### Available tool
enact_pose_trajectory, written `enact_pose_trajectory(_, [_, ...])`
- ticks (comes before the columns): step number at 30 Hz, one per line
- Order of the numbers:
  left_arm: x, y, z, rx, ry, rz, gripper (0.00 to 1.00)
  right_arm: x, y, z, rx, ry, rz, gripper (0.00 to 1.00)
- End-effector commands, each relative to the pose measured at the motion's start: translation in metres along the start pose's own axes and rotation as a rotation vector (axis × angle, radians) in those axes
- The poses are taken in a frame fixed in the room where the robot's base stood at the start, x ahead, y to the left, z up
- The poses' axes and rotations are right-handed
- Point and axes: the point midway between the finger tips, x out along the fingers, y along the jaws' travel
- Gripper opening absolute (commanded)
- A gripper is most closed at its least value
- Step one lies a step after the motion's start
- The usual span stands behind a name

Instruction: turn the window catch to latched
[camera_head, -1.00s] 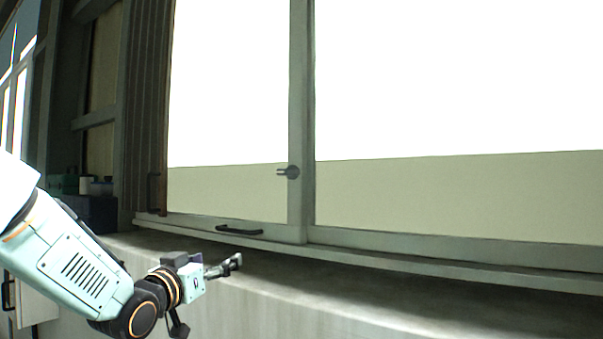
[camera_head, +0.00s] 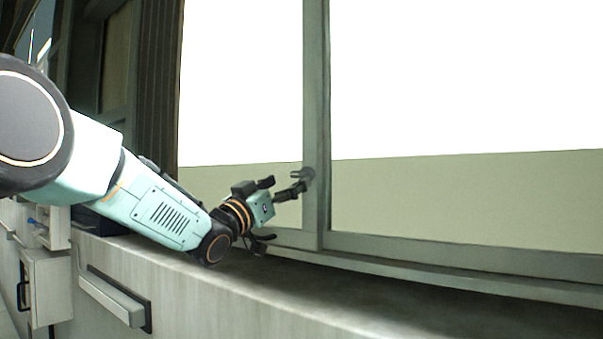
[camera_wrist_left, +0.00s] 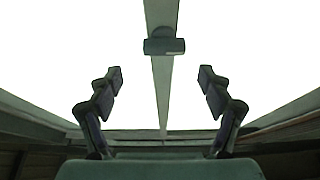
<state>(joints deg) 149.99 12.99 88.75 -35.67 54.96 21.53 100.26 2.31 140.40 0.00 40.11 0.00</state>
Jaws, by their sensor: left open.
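The window catch (camera_head: 306,173) is a small grey fitting on the upright between the panes, with a short lever pointing left, roughly level. In the left wrist view the catch (camera_wrist_left: 164,46) sits crosswise on the upright, above and between my fingertips. My left gripper (camera_head: 284,210) is just below and left of the catch in the head view, its far finger close to it. In the left wrist view my left gripper (camera_wrist_left: 160,82) is open, with nothing between its fingers. I cannot tell whether a finger touches the catch. My right gripper is not in view.
The window frame's upright (camera_head: 316,120) parts two bright panes. A grey sill (camera_head: 400,308) runs below the window, clear to the right. A wall unit with a pale bar handle (camera_head: 112,296) and a small white box (camera_head: 54,228) are at lower left.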

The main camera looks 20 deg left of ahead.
Motion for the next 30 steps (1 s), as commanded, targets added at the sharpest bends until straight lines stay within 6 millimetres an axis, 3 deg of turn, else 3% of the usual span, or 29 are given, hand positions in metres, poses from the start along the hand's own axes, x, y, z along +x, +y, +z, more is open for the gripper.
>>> enact_pose_trajectory(6, [0.033,0.0,0.0,0.0,-0.002,0.001,0.79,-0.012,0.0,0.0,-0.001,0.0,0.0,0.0])
enact_pose_trajectory(12, [0.051,0.0,0.001,-0.001,-0.002,0.002,0.79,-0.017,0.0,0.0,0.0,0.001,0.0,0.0])
enact_pose_trajectory(24, [0.057,-0.001,0.004,-0.003,-0.003,0.003,0.78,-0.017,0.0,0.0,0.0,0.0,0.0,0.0])
enact_pose_trajectory(30, [0.057,-0.001,0.003,-0.003,-0.003,0.003,0.61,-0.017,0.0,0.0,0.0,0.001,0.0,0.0])
